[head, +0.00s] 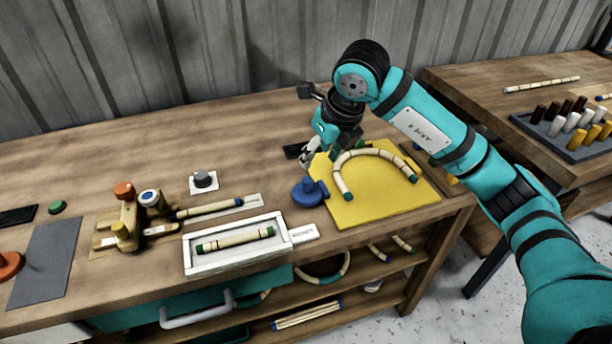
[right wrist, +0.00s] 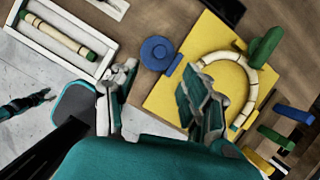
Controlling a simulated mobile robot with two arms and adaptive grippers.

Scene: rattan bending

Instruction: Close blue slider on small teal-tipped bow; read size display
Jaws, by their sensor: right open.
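The small bow (head: 372,156), a cream rattan arch with dark bands and green-teal tips, lies on a yellow board (head: 375,205); it also shows in the right wrist view (right wrist: 247,85). The blue slider (head: 308,192), a round blue knob with a small block facing the board, sits at the board's left edge, apart from the bow's near end; it also shows in the right wrist view (right wrist: 157,53). My right gripper (head: 320,153) is open and empty above the board's left part, behind the slider. A dark flat panel (head: 294,151) lies behind the board, with no readable figure. My left gripper is not in view.
A white tray (head: 284,253) with a green-tipped rattan piece stands left of the slider. A wooden jig (head: 128,225) and grey knob (head: 203,178) are farther left. A second table (head: 450,80) with a peg block is at the right. The table's back left is clear.

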